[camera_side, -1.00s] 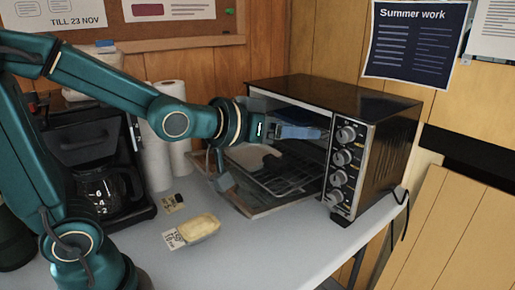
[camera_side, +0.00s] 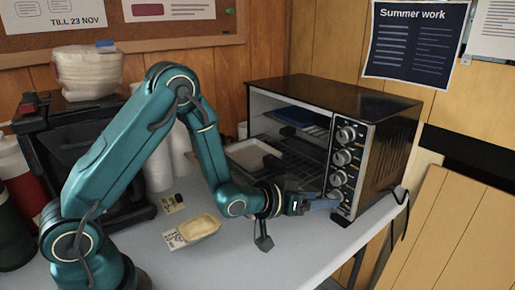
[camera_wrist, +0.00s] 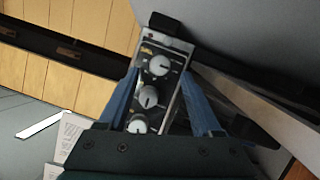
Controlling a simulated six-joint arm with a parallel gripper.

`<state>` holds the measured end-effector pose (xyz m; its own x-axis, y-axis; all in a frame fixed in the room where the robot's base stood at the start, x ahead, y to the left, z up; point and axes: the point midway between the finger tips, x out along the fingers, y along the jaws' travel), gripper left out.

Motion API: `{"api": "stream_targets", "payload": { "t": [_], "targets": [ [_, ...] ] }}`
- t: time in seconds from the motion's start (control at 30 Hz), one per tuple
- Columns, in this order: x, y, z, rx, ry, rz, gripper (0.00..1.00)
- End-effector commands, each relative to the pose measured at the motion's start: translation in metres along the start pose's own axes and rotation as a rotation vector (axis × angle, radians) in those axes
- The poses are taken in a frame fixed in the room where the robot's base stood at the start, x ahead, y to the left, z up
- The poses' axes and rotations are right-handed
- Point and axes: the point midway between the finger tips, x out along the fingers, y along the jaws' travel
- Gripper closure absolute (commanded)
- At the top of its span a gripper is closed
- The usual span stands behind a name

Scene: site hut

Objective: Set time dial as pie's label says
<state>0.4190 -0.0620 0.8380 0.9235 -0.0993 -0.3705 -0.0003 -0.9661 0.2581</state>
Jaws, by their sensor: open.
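The pie (camera_side: 201,226) is a pale, flat-topped pie lying on the table at lower centre in the side view. Its label (camera_side: 174,239) is a small white card with dark print beside it, too small to read. The black toaster oven (camera_side: 385,101) has a column of silver knobs on its front. My gripper (camera_side: 327,203) is at the low end of that column. In the wrist view my gripper's blue fingers (camera_wrist: 160,76) are open, one on each side of the lowest knob (camera_wrist: 159,65). Contact cannot be told. Two more knobs (camera_wrist: 148,97) show between the fingers.
The oven door is down, with a pale tray (camera_side: 254,154) near the opening. Another small card (camera_side: 172,203) with a dark item lies behind the pie. A coffee maker (camera_side: 80,150) and paper rolls (camera_side: 157,168) stand behind my arm. The table's front edge is close.

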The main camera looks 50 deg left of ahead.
Motion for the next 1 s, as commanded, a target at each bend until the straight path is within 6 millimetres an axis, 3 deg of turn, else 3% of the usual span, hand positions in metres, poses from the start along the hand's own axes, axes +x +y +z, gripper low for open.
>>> {"api": "stream_targets", "payload": {
  "t": [0.3,0.7,0.73,0.8,0.9,1.0],
  "targets": [
    [0.03,0.0,0.0,-0.001,0.0,0.0,0.34],
    [0.035,0.0,0.0,-0.001,-0.001,-0.001,0.34],
    [0.035,0.0,0.0,-0.001,-0.001,-0.001,0.41],
    [0.035,0.0,0.0,-0.001,-0.001,-0.001,0.68],
    [0.035,0.0,0.0,-0.001,-0.001,-0.001,1.0],
    [0.035,0.0,0.0,-0.001,0.0,-0.001,1.0]
  ]
}}
